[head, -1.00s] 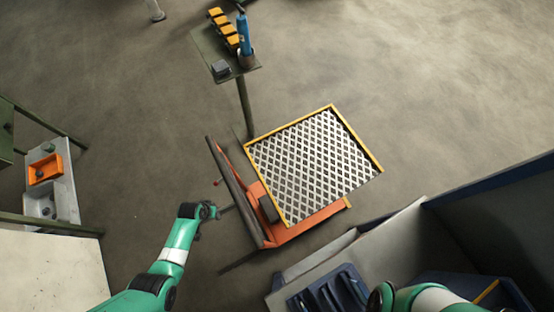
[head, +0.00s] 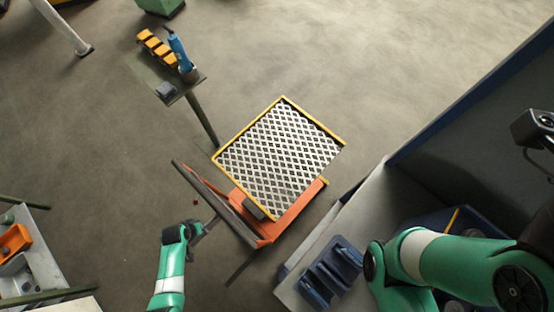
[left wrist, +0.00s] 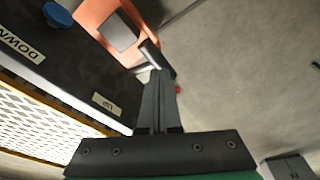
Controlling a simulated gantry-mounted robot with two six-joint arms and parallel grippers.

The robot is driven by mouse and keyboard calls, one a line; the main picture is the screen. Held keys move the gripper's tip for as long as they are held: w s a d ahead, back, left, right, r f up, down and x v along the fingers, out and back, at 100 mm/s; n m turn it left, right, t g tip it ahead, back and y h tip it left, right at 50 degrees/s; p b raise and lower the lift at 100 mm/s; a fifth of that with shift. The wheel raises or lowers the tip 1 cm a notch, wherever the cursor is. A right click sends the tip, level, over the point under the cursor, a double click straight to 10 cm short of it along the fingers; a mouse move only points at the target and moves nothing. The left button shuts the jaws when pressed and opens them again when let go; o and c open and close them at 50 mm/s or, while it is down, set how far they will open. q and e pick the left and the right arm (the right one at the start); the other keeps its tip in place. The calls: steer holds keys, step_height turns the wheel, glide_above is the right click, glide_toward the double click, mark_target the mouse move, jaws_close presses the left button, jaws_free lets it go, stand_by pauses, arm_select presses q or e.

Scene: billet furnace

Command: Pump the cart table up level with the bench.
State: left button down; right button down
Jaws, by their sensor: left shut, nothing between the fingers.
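The cart table (head: 280,158) has a lattice top with yellow edges over an orange base (head: 300,212). A dark bar (head: 205,192) runs along its left side. My left gripper (head: 214,221) is shut and empty beside this bar. In the left wrist view my shut fingers (left wrist: 159,85) point at a dark lever (left wrist: 150,54) by the orange base; I cannot tell whether they touch. A small red knob (head: 195,203) shows there too, right of the fingers (left wrist: 178,89). A dark panel carries labels "UP" (left wrist: 105,104) and "DOWN" (left wrist: 17,43). My right gripper is out of view.
A grey surface (head: 368,205) with a dark blue holder (head: 330,272) stands right of the cart. A small green stand (head: 150,76) with yellow blocks and a blue tool is behind. An orange bin (head: 14,241) sits at far left. Open floor lies between.

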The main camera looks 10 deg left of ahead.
arm_select(q)
step_height(320, 180, down, 8)
steer(key=b, duration=0.7)
steer(key=shift+s+a, duration=0.2)
steer(key=shift+s, duration=0.2)
steer(key=shift+r, duration=0.1)
steer(key=r+p, duration=0.7)
steer(key=r, duration=0.1)
steer(key=shift+w+d, duration=0.25)
steer(key=shift+w, duration=0.05)
steer(key=shift+f, duration=0.1)
stand_by(0.4)
steer(key=r+p, duration=0.1)
steer(key=p, duration=0.1)
steer(key=s+a+r+p, duration=0.1)
steer(key=r+p, duration=0.1)
steer(key=s+r+p, duration=0.1)
steer(key=r+p, duration=0.1)
steer(key=shift+s+a, duration=0.25)
steer(key=shift+a, duration=0.15)
